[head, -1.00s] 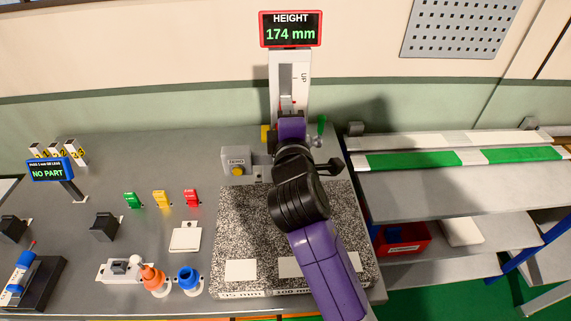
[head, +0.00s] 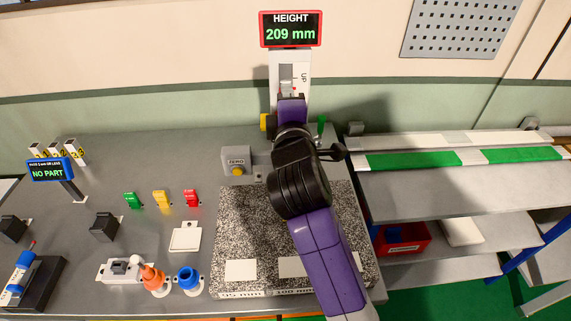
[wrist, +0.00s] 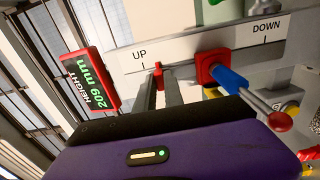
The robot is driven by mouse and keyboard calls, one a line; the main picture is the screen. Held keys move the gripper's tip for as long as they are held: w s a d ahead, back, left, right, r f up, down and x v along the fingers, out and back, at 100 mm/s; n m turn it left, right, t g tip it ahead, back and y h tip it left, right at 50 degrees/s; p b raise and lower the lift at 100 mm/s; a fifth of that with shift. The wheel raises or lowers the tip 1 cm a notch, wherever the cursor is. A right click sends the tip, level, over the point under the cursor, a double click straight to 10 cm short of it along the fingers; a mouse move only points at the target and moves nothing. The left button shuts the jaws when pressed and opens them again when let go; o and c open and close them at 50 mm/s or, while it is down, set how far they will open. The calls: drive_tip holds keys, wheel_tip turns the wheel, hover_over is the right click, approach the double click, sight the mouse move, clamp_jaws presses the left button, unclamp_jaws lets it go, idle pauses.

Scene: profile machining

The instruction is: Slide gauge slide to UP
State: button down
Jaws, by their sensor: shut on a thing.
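The height gauge column (head: 303,82) stands upright at the back of the bench, with UP printed near its top. Its display (head: 290,30) reads 209 mm, and this also shows in the wrist view (wrist: 88,80). In the wrist view the gauge rail (wrist: 200,45) carries the words UP and DOWN. My gripper (wrist: 159,88) is shut on the gauge slide's red part (wrist: 158,70), close under the UP mark. A red block (wrist: 209,66) with a blue lever (wrist: 232,82) sits farther toward DOWN.
A speckled granite plate (head: 240,215) lies below my arm. A grey ZERO box (head: 236,158) with a yellow button stands left of the gauge. Shelves with green strips (head: 410,160) stand to the right. Small coloured switches (head: 161,199) are on the left bench.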

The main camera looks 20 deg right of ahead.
drive_tip(key=shift+r, duration=0.2)
drive_tip(key=shift+r, duration=1)
drive_tip(key=c, duration=1.2)
unclamp_jaws()
drive_tip(key=shift+c, duration=0.2)
drive_tip(key=shift+f, duration=0.1)
drive_tip(key=shift+v, duration=3.05)
